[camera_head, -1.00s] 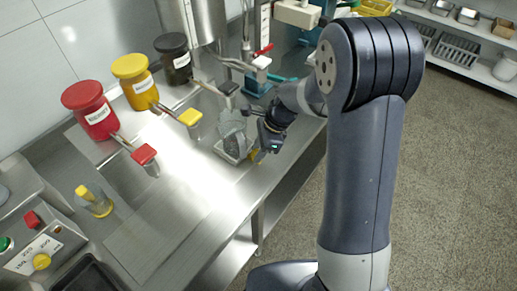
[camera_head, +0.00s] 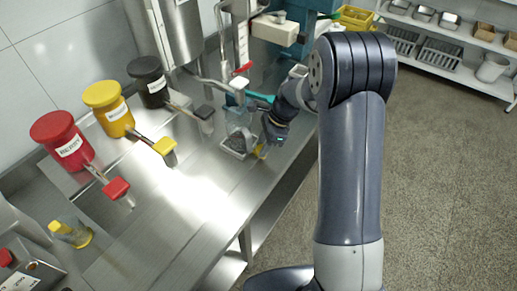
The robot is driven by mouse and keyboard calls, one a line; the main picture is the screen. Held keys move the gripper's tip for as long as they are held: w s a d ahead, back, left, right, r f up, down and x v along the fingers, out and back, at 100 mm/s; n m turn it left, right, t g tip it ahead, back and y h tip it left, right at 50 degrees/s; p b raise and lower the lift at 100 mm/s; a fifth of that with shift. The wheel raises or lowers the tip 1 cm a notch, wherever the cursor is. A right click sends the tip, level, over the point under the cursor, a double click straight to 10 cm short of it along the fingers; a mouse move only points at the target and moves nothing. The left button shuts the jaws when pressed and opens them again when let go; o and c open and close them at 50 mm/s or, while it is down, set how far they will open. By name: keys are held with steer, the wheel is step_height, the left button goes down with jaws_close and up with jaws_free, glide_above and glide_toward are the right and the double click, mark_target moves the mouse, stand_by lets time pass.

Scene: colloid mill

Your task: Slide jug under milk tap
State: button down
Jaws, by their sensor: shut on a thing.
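A clear, greyish jug (camera_head: 237,141) stands on the steel counter (camera_head: 190,220), in the middle of the view. My gripper (camera_head: 258,142), at the jug's right side, is shut on it; the fingers are small and partly hidden by the wrist. The tap with the white top (camera_head: 239,83), which I take as the milk tap, sticks out from the steel vessel (camera_head: 176,30). Its outlet appears just above the jug in the picture. I cannot tell whether the jug is exactly beneath it.
Red (camera_head: 63,140), yellow (camera_head: 109,106) and black (camera_head: 148,80) jars stand along the wall, with taps reaching over the counter. A teal machine (camera_head: 292,20) is behind. The counter's front edge is close to my gripper.

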steer(key=shift+w+d+r, duration=0.1)
steer(key=shift+w+d, duration=0.5)
steer(key=shift+w, duration=0.25)
steer(key=c, duration=1.1)
jaws_free()
steer(key=shift+d, duration=0.1)
steer(key=shift+o, duration=0.2)
steer(key=v, duration=1)
steer(key=shift+r+b, duration=0.35)
steer(key=shift+b, duration=0.1)
